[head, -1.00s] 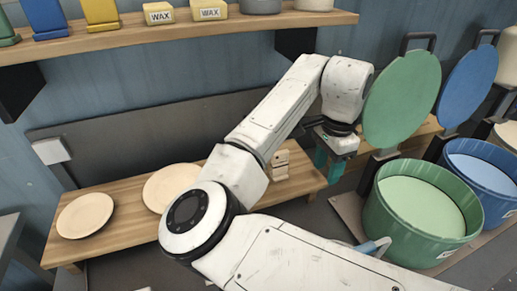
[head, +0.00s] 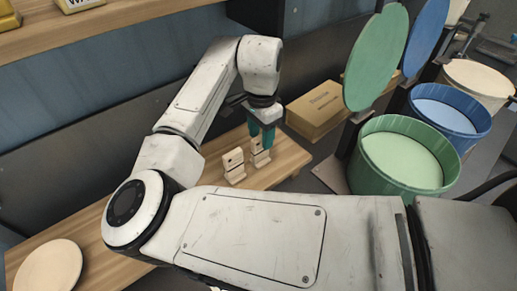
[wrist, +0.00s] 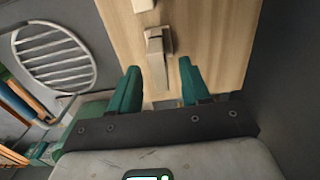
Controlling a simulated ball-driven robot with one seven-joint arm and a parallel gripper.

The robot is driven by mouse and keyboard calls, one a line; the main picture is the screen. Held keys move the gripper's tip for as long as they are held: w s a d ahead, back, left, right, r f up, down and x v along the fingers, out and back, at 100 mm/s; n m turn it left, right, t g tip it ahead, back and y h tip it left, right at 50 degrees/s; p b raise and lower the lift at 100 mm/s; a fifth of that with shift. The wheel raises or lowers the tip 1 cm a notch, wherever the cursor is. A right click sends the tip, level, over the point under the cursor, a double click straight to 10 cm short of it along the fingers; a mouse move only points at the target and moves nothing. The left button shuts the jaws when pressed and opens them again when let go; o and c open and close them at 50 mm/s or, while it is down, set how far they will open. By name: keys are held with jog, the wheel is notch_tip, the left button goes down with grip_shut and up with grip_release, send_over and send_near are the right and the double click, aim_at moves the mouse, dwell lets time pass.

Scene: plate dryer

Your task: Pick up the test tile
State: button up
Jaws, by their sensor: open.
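Two small pale wooden pieces stand on the wooden bench (head: 95,258), and either could be the test tile. The left piece (head: 234,167) has a dark spot and a stepped foot. The right piece (head: 260,157) is directly below my gripper (head: 263,136), partly hidden by its teal fingers. In the wrist view one piece (wrist: 155,48) lies ahead between the open fingertips of my gripper (wrist: 160,76). The other piece (wrist: 142,5) is cut off at the top edge. I cannot tell whether the fingers touch the nearer piece.
A cardboard box (head: 316,108) is just behind the bench's right end. A green drum (head: 402,160) with its raised lid (head: 376,60) and a blue drum (head: 448,118) stand to the right. A round plate (head: 48,268) lies at the bench's left. A shelf (head: 130,15) hangs above.

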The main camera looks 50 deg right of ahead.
aim_at(260, 148)
jog(key=shift+a+f+p, duration=0.1)
jog(key=shift+f+p, duration=0.8)
jog(key=shift+f, duration=1.85)
jog(key=shift+c, duration=0.2)
grip_shut()
